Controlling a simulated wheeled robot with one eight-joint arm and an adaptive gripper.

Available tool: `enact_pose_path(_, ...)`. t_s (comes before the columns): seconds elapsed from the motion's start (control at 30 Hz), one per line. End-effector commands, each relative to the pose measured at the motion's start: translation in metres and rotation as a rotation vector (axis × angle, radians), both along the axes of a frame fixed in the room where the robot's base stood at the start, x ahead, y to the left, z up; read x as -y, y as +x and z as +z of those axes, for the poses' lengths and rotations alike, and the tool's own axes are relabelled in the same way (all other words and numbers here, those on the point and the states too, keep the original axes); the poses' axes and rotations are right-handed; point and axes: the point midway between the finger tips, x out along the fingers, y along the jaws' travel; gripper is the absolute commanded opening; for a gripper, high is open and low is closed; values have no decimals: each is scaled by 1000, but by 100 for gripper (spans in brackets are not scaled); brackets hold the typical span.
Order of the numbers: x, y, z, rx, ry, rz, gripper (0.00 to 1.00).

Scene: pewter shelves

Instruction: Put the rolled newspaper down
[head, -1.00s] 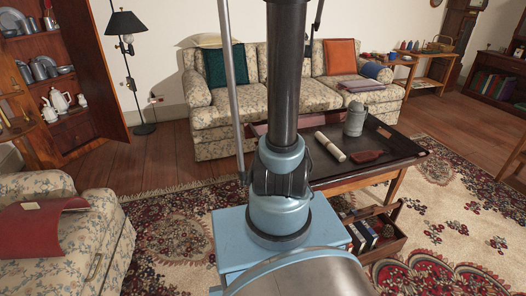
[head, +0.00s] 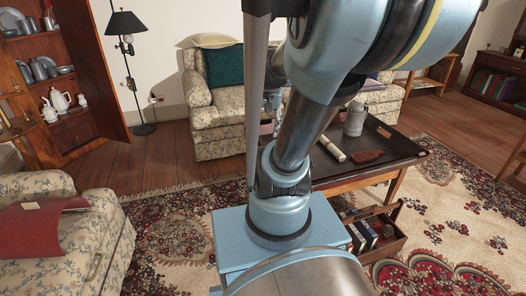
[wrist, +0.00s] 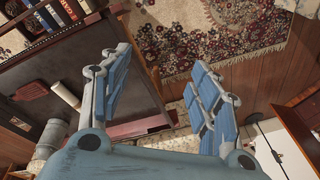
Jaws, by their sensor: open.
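The rolled newspaper, a cream-coloured roll (head: 331,147), lies on the dark tray-topped table (head: 400,150), left of a reddish-brown flat object (head: 367,156). In the wrist view the roll (wrist: 66,93) lies left of my gripper (wrist: 160,85), apart from both fingers. My gripper is open, its blue-padded fingers wide apart with nothing between them. In that view the left finger overlaps the table and the right finger overlaps the floor and rug. In the head view my arm hides the gripper and part of the table.
A grey lidded tankard (head: 355,119) stands on the table behind the roll. A floral sofa (head: 218,130) is behind, and a floral armchair (head: 70,235) at left. The patterned rug (head: 450,220) is clear at right.

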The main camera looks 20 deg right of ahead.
Motion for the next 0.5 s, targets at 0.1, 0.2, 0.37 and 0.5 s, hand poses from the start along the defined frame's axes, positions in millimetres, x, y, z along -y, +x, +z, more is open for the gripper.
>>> enact_pose_path(0.1, -8, -19, -8, -1, -23, 97, 57)
enact_pose_path(0.2, -13, -34, -15, -2, -45, 181, 57)
enact_pose_path(0.37, -20, -57, -28, -3, -78, 312, 57)
enact_pose_path(0.5, -23, -73, -38, -4, -102, 411, 57)
